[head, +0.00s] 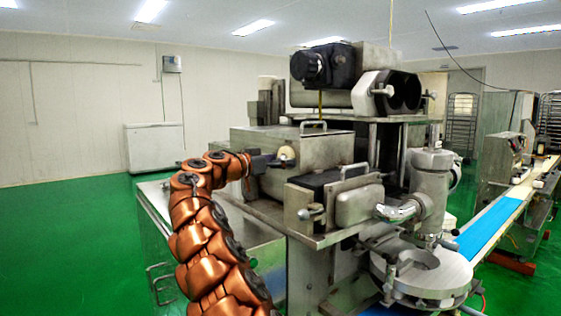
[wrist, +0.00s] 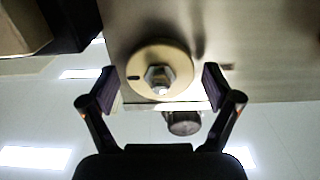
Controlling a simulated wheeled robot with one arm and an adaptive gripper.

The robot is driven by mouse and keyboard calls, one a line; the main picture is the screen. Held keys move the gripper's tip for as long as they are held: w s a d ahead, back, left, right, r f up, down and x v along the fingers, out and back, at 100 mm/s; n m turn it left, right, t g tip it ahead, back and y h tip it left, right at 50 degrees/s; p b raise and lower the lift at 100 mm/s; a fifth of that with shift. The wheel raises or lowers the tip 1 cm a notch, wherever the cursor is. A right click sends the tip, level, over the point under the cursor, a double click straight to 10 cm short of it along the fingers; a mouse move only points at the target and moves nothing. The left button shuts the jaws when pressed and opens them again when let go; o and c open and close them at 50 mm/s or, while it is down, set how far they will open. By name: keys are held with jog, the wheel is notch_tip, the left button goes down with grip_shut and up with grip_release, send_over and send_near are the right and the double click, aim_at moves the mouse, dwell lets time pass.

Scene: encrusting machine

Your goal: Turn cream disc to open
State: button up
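The cream disc (wrist: 139,65) is round, with a metal hex nut at its centre and a small dark slot on its left side. It is mounted on the metal wall of the machine. In the head view the disc (head: 287,152) shows small, just right of my gripper (head: 264,163). In the wrist view my gripper (wrist: 160,84) is open, with one finger left and one finger right of the disc. A gap shows between each finger and the disc's rim. I cannot tell how deep the fingertips reach.
A dark round knob (wrist: 184,123) sits below the disc in the wrist view. The steel encrusting machine (head: 330,210) fills the middle of the head view. A blue conveyor belt (head: 490,232) runs at the right. Green floor is clear at the left.

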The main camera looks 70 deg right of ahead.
jog(key=c, duration=0.9)
jog(key=shift+o, duration=0.2)
jog(key=shift+w+f+n+b, duration=0.1)
jog(key=shift+f+n+b, duration=0.05)
jog(key=shift+n+b, duration=0.2)
jog(key=n, duration=0.3)
jog(key=n+p, duration=0.1)
jog(key=n, duration=0.3)
jog(key=r+n+p, duration=0.1)
jog(key=n, duration=0.3)
jog(key=shift+s+a+n, duration=0.15)
jog(key=shift+s+n, duration=0.1)
jog(key=n+p, duration=0.3)
jog(key=n, duration=0.1)
jog(key=shift+f+n+p, duration=0.1)
jog(key=shift+n+p, duration=0.7)
jog(key=shift+n, duration=0.1)
